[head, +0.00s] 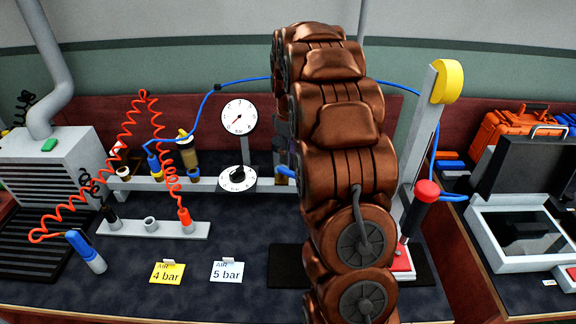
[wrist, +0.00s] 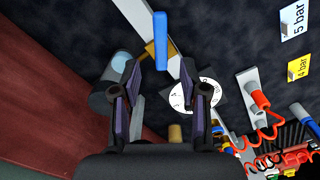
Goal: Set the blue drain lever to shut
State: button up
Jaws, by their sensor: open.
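The blue drain lever (wrist: 161,42) shows in the wrist view just beyond my fingertips. It is a straight bar beside a brass fitting (wrist: 150,48) on the pale rail. In the head view a short blue piece (head: 285,172), apparently the lever, sticks out left of my arm, and the rest is hidden. My gripper (wrist: 160,64) is open and empty, with its fingers on either side of the lever's near end in the picture. I cannot tell whether they touch it. In the head view my arm mostly hides the gripper.
A gauge (head: 239,116) and a black knob on a white dial (head: 237,177) stand left of my arm. A grey cylinder (wrist: 108,95) lies close to my left finger. A red-topped post (head: 427,192) stands right of my arm. Cards (head: 227,272) lie on the dark bench.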

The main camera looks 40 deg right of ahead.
aim_at(289, 171)
notch_tip(289, 171, down, 6)
jog(key=shift+s+f+p, duration=0.1)
jog(key=shift+p, duration=0.6)
jog(key=shift+c, duration=0.2)
grip_shut()
